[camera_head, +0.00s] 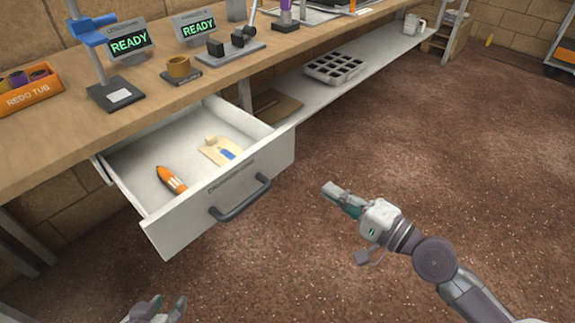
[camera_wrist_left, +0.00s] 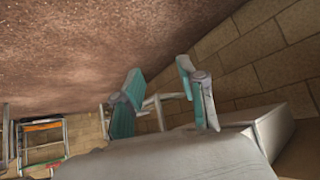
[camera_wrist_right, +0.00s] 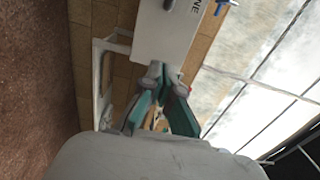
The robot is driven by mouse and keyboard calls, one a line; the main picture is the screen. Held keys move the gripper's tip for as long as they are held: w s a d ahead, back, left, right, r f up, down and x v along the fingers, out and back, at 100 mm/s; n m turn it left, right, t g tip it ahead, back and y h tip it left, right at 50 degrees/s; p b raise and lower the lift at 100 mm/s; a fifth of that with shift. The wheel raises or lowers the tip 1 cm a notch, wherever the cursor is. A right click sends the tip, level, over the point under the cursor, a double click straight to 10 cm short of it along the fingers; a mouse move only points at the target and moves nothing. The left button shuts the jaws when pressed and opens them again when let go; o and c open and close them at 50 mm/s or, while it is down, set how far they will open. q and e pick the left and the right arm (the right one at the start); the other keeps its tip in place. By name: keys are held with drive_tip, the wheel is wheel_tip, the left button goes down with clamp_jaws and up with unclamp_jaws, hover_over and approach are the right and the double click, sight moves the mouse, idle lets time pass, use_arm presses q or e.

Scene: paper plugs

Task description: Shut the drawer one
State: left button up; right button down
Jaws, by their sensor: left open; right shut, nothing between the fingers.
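The drawer (camera_head: 222,205) under the workbench is pulled well open, its white front facing the floor area with a dark bar handle (camera_head: 240,199). Inside lie an orange marker-like tool (camera_head: 171,179) and a beige card with a blue piece (camera_head: 222,151). My right gripper (camera_head: 332,190) is shut and empty, to the right of the drawer front and apart from it. In the right wrist view the drawer front (camera_wrist_right: 167,33) shows beyond the fingers (camera_wrist_right: 163,75). My left gripper (camera_head: 168,306) is open and empty at the bottom edge, below the drawer.
A lower shelf (camera_head: 370,58) carries a dark-celled tray (camera_head: 334,67). The brown floor (camera_head: 430,140) at right is clear.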

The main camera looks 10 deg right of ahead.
drive_tip(key=p, duration=0.1)
approach(278, 158)
drive_tip(key=x, duration=0.6)
drive_tip(key=shift+w+a+f, duration=0.1)
drive_tip(key=shift+w, duration=0.05)
use_arm(q)
drive_tip(key=s+a+f+g+y, duration=0.1)
drive_tip(key=s+f+g, duration=0.1)
drive_tip(key=s, duration=0.3)
drive_tip(key=shift+s+a+f+g, duration=0.25)
drive_tip(key=shift+a+g, duration=0.15)
drive_tip(key=shift+g, duration=0.3)
use_arm(e)
drive_tip(key=shift+w+a, duration=0.3)
drive_tip(key=shift+w, duration=0.1)
